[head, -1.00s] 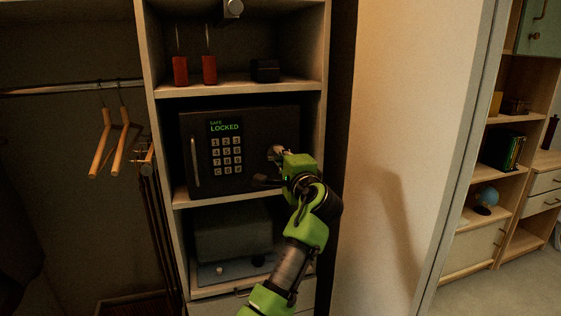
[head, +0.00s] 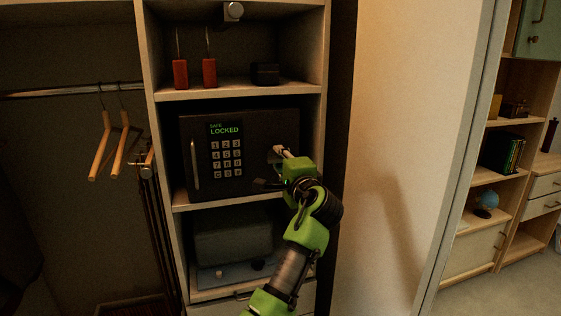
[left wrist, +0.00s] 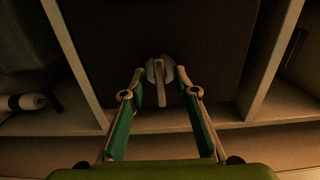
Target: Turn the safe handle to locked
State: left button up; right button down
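The dark safe (head: 206,120) stands shut on a closet shelf. The pale safe handle (left wrist: 160,90), a bar on a round base, shows in the left wrist view against the dark door. My left gripper (head: 276,168) is at the right side of the safe door and hides most of the handle in the head view. In the left wrist view the left gripper (left wrist: 159,75) is open, one finger on each side of the handle, with gaps to it. My right gripper is not in view.
Shelf boards run above and below the safe, with a side wall (head: 318,110) close on its right. Red tags (head: 180,72) and a small black box (head: 265,72) sit on the shelf above. Wooden hangers (head: 102,145) hang at the left. A grey box (head: 232,236) is below.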

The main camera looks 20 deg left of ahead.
pick_arm(q)
jog(key=v, duration=0.7)
jog(key=shift+s+d, duration=0.2)
jog(key=shift+f, duration=0.15)
